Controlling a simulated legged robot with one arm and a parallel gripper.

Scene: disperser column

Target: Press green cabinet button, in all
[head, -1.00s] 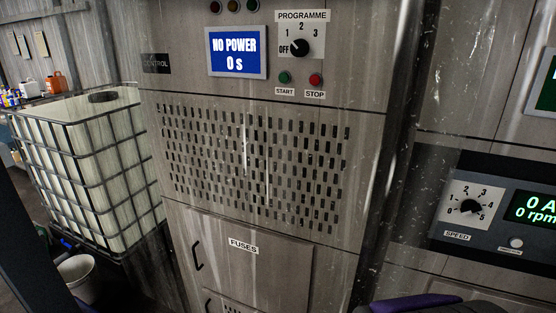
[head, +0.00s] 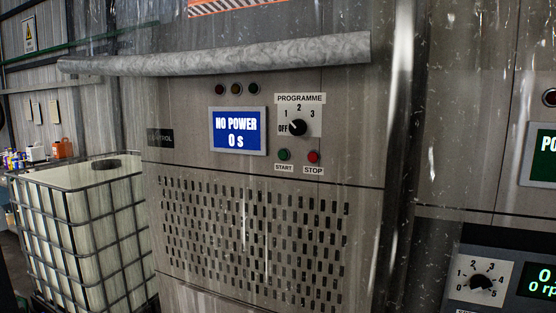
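The green button (head: 284,155) sits on the grey control cabinet (head: 340,150), above a label reading START. A red button (head: 313,157) labelled STOP is just to its right. Above them, the PROGRAMME knob (head: 298,127) points at OFF. A blue display (head: 238,131) to the left reads NO POWER and 0 s. My gripper is not in view, and nothing touches the buttons.
Clear plastic sheeting hangs across the cabinet front, with a grey roll (head: 220,57) across its top. A caged white tank (head: 85,220) stands at the left. A speed panel (head: 485,283) is at the lower right.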

